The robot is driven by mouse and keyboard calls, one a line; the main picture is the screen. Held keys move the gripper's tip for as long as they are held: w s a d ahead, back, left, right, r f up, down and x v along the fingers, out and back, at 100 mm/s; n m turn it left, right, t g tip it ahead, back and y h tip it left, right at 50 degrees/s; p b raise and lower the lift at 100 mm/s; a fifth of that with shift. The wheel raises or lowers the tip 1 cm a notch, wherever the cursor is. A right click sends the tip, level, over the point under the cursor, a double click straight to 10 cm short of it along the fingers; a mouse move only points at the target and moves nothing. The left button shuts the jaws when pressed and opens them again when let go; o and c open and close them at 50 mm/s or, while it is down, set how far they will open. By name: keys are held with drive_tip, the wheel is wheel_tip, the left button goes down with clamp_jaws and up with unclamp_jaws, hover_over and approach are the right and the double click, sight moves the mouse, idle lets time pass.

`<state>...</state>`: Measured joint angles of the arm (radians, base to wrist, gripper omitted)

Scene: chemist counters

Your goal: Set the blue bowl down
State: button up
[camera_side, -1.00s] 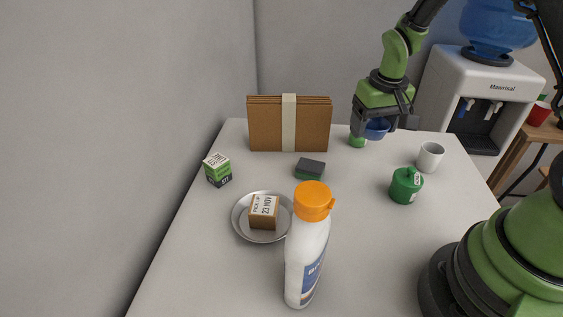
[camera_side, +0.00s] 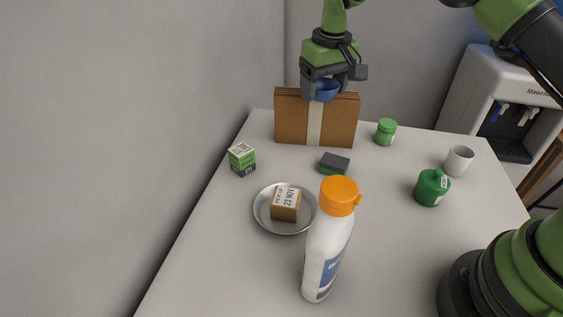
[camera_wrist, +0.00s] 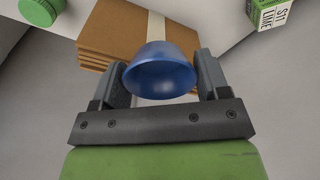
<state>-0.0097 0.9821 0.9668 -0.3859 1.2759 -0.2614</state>
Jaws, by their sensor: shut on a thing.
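The blue bowl (camera_side: 327,89) is small and held between the fingers of my gripper (camera_side: 322,92), in the air in front of the upper part of the brown cardboard stack in the side view. In the wrist view the glossy blue bowl (camera_wrist: 160,70) sits between the two dark fingers of my gripper (camera_wrist: 160,82), which are shut on it. The bowl is clear of the counter (camera_side: 400,240). Part of its rim is hidden by the fingers in the side view.
The cardboard stack (camera_side: 291,118) stands at the back. On the counter are a green-lidded jar (camera_side: 386,133), a sponge (camera_side: 334,164), a box (camera_side: 242,160), a metal plate (camera_side: 263,214) with a small labelled box (camera_side: 284,206), a white bottle (camera_side: 325,255), a green container (camera_side: 431,188) and a white mug (camera_side: 459,160).

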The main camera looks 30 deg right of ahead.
drive_tip(key=n, duration=0.2)
hover_over(280, 162)
drive_tip(key=f, duration=1)
drive_tip(key=shift+s+d+f, duration=0.1)
drive_tip(key=shift+s, duration=0.1)
drive_tip(key=shift+f, duration=2.5)
drive_tip(key=shift+f, duration=0.2)
drive_tip(key=o, duration=0.6)
drive_tip(key=shift+r, duration=0.1)
